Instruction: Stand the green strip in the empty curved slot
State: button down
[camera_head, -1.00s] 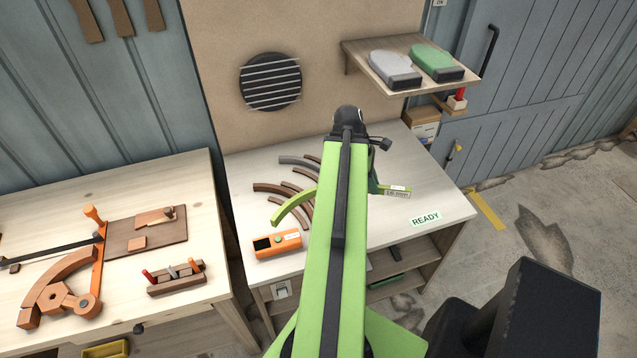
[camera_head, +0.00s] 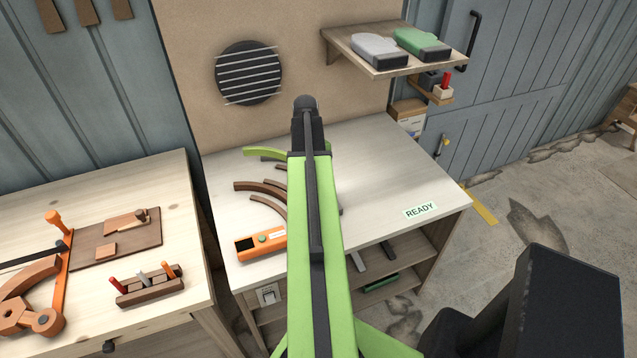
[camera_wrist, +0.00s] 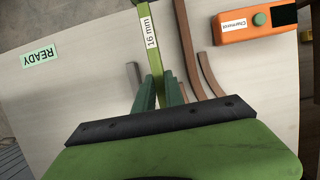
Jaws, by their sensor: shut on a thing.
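The green strip (camera_wrist: 150,45) has a white "16 mm" label and is held between the jaws of my gripper (camera_wrist: 158,92) in the wrist view. In the head view the strip's curved end (camera_head: 262,152) shows left of my arm, over the back of the pale bench; the rest is hidden behind the arm. My gripper is hidden in the head view. Brown curved strips (camera_head: 256,187) lie in a fan on the bench, and they show in the wrist view (camera_wrist: 187,45) beside the held strip. I cannot make out the empty curved slot.
An orange box (camera_head: 261,243) with a small screen and green button sits at the bench's front left. A READY label (camera_head: 420,210) marks the front right, with clear bench around it. A shelf (camera_head: 385,62) with two tools overhangs the back right. Another workbench (camera_head: 190,232) stands left.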

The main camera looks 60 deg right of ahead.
notch_tip(320, 180, down, 9)
jog(key=b, duration=0.9)
jog(key=shift+f, duration=0.2)
jog(key=shift+f+b, duration=0.15)
jog(key=shift+b, duration=0.25)
jog(key=c, duration=1.3)
grip_release()
jog(key=shift+c, duration=0.2)
jog(key=p+v, duration=1.6)
jog(key=v, duration=0.1)
jog(key=shift+d+r+p, duration=0.1)
jog(key=shift+r+p, duration=0.2)
jog(key=shift+p, duration=0.05)
jog(key=shift+f, duration=0.15)
